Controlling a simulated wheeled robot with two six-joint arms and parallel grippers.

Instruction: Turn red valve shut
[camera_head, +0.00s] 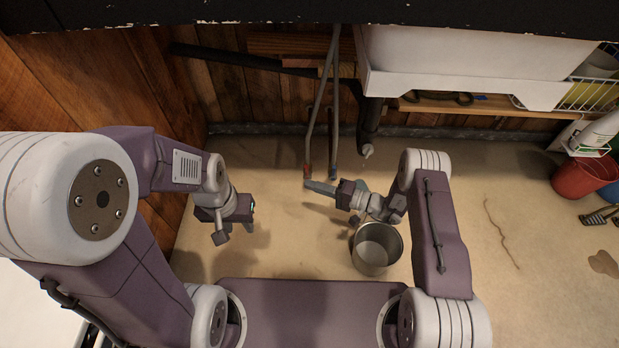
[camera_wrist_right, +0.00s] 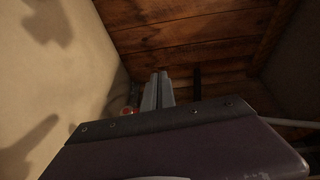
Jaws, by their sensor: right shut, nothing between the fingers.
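The red valve (camera_head: 307,170) is a small red fitting at the lower end of a thin grey pipe, near the wood-panelled wall. My right gripper (camera_head: 307,184) is shut and empty, its fingertips beside and close to the red valve; I cannot tell whether they touch. In the right wrist view the shut fingers (camera_wrist_right: 158,90) point at the wooden wall, and part of the red valve (camera_wrist_right: 127,110) shows just left of them, its lower part hidden by the gripper body. My left gripper (camera_head: 235,235) is open and empty above the floor at the left, well away from the valve.
A second thin pipe with a blue fitting (camera_head: 333,173) stands just right of the red valve. A metal bucket (camera_head: 377,247) stands below my right wrist. A dark drain pipe (camera_head: 370,125) and a white sink (camera_head: 470,60) are above. A red bucket (camera_head: 580,178) is far right.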

